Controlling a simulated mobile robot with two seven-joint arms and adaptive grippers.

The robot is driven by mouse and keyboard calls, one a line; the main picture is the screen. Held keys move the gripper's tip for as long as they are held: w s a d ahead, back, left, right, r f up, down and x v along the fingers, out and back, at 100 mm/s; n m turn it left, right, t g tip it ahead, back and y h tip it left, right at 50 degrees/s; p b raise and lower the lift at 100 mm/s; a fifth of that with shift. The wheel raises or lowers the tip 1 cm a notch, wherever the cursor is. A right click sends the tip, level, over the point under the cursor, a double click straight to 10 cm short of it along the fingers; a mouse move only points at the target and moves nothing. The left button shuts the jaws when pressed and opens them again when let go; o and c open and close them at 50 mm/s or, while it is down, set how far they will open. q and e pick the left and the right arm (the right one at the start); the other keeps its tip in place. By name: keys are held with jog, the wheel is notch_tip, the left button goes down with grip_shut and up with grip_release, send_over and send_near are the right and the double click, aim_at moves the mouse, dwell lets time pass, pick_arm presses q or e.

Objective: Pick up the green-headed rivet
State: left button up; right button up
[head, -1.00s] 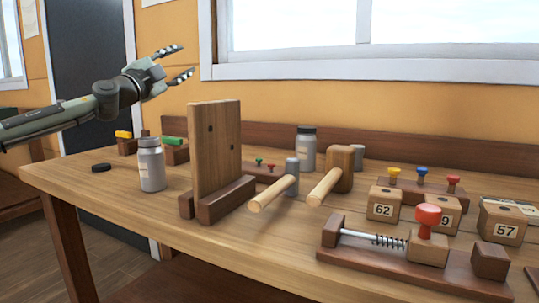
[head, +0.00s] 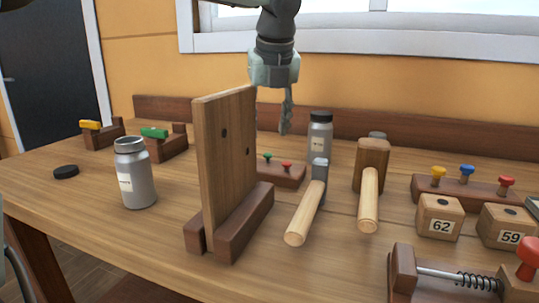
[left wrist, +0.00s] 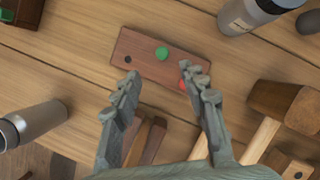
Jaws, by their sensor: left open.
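The green-headed rivet (head: 267,156) stands in a small dark wooden block (head: 290,178), behind the upright wooden board. In the left wrist view, the green head (left wrist: 162,53) sits near the middle of the block (left wrist: 135,48). A red-headed rivet (head: 286,166) stands beside it; a finger partly covers it in the left wrist view. My left gripper (head: 286,118) points down above the block, open and empty. In the left wrist view its fingertips (left wrist: 164,82) are spread, with the green head beyond the gap between them. My right gripper is not in view.
The upright board (head: 228,145) stands close left of the block. A dark-lidded bottle (head: 319,140) is just behind right, with a hammer (head: 308,205) and mallet (head: 371,175) to the right. A grey bottle (head: 135,175) stands left. Several colored rivets stand in a rack (head: 470,192).

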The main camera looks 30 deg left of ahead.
aim_at(268, 154)
pick_arm(q)
jog(key=shift+a+f, duration=0.1)
jog(key=shift+f, duration=0.2)
jog(key=shift+a+f, duration=0.1)
jog(key=shift+f, duration=0.3)
jog(key=x, duration=0.2)
jog(key=w+p+x, duration=0.1)
jog(key=x, duration=0.2)
jog(key=shift+f, duration=0.15)
jog(key=shift+w+a+f, duration=0.15)
jog(key=shift+w+f, duration=0.05)
jog(key=shift+f, duration=0.3)
grip_shut()
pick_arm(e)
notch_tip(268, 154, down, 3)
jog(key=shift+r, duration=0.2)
